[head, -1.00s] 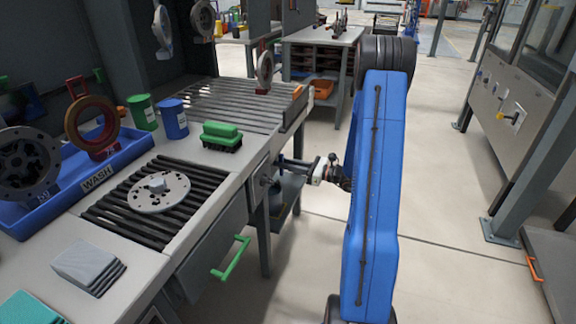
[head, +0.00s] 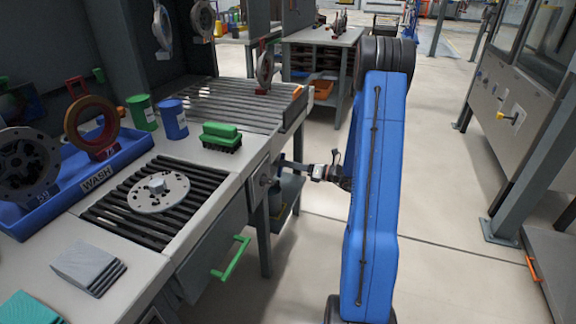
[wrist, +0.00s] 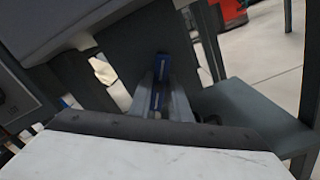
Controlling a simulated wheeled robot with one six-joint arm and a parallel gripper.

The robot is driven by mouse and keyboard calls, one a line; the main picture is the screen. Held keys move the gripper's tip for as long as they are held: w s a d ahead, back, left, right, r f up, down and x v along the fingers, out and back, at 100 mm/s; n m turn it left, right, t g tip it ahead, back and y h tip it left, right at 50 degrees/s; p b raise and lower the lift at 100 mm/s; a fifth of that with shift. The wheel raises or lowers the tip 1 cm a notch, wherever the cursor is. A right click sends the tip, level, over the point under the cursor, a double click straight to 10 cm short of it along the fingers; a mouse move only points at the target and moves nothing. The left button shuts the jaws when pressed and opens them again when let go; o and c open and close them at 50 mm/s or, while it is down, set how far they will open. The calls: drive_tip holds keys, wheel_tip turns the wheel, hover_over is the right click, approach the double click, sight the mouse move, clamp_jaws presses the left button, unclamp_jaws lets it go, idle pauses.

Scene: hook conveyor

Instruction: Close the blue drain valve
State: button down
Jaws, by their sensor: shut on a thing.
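The blue drain valve's handle (wrist: 161,87) shows in the wrist view as a narrow blue bar with a pale mark. My gripper (wrist: 165,103) is shut on it, with grey fingers close around the bar. In the head view my gripper (head: 287,164) reaches left to the front side of the bench, beside a grey fitting (head: 266,178). The handle is too small or hidden to make out there, and the valve's exact angle cannot be told.
The bench (head: 225,185) stands left of my arm, with a green drawer handle (head: 231,259) below its edge. A grey shelf (wrist: 245,112) lies close right of the gripper in the wrist view.

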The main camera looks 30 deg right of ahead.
drive_tip(key=m, duration=1.1)
drive_tip(key=shift+w+d+f, duration=0.1)
drive_tip(key=shift+d+f, duration=0.1)
drive_tip(key=shift+f, duration=0.2)
drive_tip(key=shift+m, duration=0.3)
drive_tip(key=c, duration=1.6)
unclamp_jaws()
drive_tip(key=shift+c, duration=0.2)
drive_tip(key=v, duration=1.7)
drive_tip(key=shift+d, duration=0.2)
drive_tip(key=shift+f, duration=0.1)
